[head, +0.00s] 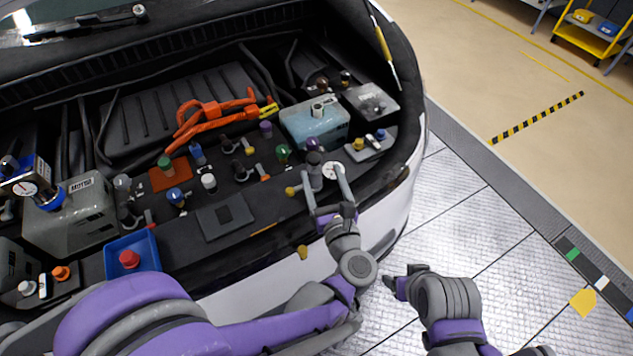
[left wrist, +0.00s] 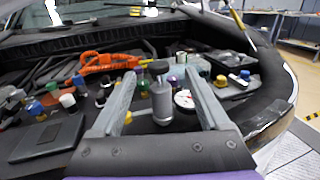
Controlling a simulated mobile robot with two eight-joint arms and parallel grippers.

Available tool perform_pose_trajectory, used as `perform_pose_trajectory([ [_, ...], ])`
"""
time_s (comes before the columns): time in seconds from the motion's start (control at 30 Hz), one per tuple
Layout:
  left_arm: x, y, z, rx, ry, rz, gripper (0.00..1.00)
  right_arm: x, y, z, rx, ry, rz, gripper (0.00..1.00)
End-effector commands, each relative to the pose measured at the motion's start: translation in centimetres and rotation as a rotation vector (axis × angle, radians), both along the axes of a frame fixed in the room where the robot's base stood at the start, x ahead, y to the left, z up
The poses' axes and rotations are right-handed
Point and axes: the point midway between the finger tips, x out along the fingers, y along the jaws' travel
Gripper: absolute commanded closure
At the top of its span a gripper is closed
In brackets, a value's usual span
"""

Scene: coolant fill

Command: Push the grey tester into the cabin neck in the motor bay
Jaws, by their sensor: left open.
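The grey tester (head: 314,177) is an upright grey cylinder with a dark top and a white round dial at its right. It stands near the front edge of the motor bay. My left gripper (head: 324,186) is open, with one finger on each side of the tester. In the left wrist view the tester (left wrist: 162,98) stands between the spread fingers (left wrist: 163,100), with gaps showing beside it. I cannot tell which neck is the cabin one. My right gripper (head: 394,284) is low over the floor, outside the bay; its jaw is unclear.
Several coloured caps crowd the bay behind the tester. A pale blue tank (head: 312,126) stands behind it. A grey tank marked MOTOR (head: 70,222) stands at the left, with another gauge tool (head: 32,183) on it. A blue tray (head: 145,243) holds a red cap.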

Motion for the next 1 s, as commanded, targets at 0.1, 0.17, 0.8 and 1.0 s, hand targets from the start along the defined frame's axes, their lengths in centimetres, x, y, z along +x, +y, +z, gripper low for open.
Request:
perform_pose_trajectory([
  [0.1,1.1,0.3,0.0,0.001,-0.001,0.001,0.21,0.1,0.0,0.2,0.0,-0.001,0.0,0.33],
  [0.17,1.4,0.5,0.0,0.001,-0.001,0.0,0.21,0.1,0.0,0.3,0.0,-0.001,0.0,0.33],
  [0.8,6.1,2.0,-0.4,0.002,0.0,-0.002,0.21,0.4,0.0,1.4,0.0,-0.007,0.0,0.33],
  [1.0,6.1,2.0,-0.4,0.002,0.0,-0.002,0.56,0.4,0.0,1.4,0.0,-0.007,0.0,0.33],
])
